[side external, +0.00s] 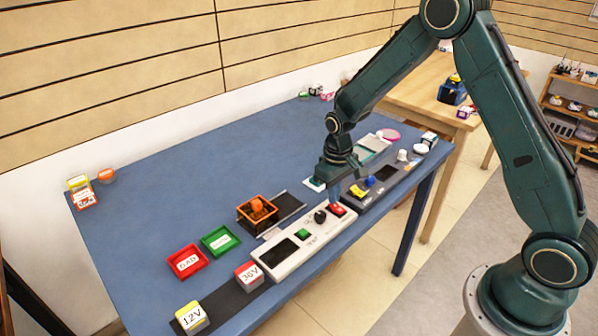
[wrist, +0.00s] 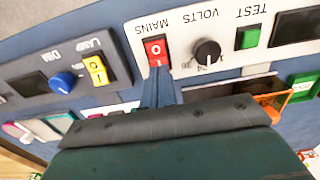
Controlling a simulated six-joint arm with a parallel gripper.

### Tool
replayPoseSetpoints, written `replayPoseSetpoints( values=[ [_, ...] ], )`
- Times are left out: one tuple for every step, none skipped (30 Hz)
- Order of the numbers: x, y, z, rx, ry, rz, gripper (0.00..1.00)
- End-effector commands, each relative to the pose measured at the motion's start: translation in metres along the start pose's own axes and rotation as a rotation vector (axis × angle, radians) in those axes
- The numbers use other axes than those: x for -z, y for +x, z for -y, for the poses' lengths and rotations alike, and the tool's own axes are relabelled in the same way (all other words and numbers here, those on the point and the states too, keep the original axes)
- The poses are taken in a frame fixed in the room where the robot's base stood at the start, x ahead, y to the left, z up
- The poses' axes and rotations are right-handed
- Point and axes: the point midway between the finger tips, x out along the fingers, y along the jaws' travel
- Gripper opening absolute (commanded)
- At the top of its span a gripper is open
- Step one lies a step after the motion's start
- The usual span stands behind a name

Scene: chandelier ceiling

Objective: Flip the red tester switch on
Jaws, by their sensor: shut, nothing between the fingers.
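The red tester switch (wrist: 156,50) is a rocker with O and I marks, labelled MAINS, at the end of the white tester panel (wrist: 219,17). In the side view the red switch (side external: 337,209) shows just under my fingertips. My gripper (side external: 334,200) is shut and empty, pointing down. In the wrist view my gripper (wrist: 159,80) has its tips right beside the I end of the switch. I cannot tell whether they touch it, or which way the rocker is tipped.
A black VOLTS knob (wrist: 207,52) and a green TEST button (wrist: 248,38) sit on the same panel. A dark lamp panel with a yellow switch (wrist: 95,69) and blue dial (wrist: 62,83) stands close by.

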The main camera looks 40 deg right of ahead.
Motion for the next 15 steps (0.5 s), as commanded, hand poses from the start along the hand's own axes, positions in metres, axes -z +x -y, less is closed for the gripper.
replayPoseSetpoints(
  values=[
    [-0.0002, 0.0008, 0.0, 0.0, 0.0, 0.001, 0.0],
    [-0.0002, 0.0011, 0.0, 0.0, 0.0, 0.001, 0.0],
    [-0.0002, 0.0016, 0.0, 0.0, 0.0, 0.001, 0.0],
    [-0.0002, 0.0019, 0.0, 0.0, 0.0, 0.001, 0.0],
    [-0.0002, 0.0022, 0.0, 0.0, 0.0, 0.001, 0.0],
    [-0.0003, 0.0027, 0.0, 0.0, 0.0, 0.001, 0.0],
    [-0.0003, 0.003, 0.0, 0.0, 0.0, 0.001, 0.0],
    [-0.0003, 0.0033, 0.0, 0.0, 0.0, 0.001, 0.0],
    [-0.0003, 0.0038, 0.0, 0.0, 0.0, 0.001, 0.0],
    [-0.0003, 0.0041, 0.0, 0.0, 0.0, 0.001, 0.0],
    [-0.0003, 0.0044, 0.0, 0.0, 0.0, 0.001, 0.0],
    [-0.0004, 0.0049, 0.0, 0.0, 0.0, 0.002, 0.0],
    [-0.0004, 0.0052, 0.0, 0.0, 0.0, 0.002, 0.0],
    [-0.0004, 0.0055, 0.0, 0.0, 0.0, 0.002, 0.0],
    [-0.0004, 0.006, 0.0, 0.0, 0.0, 0.002, 0.0]
  ],
)
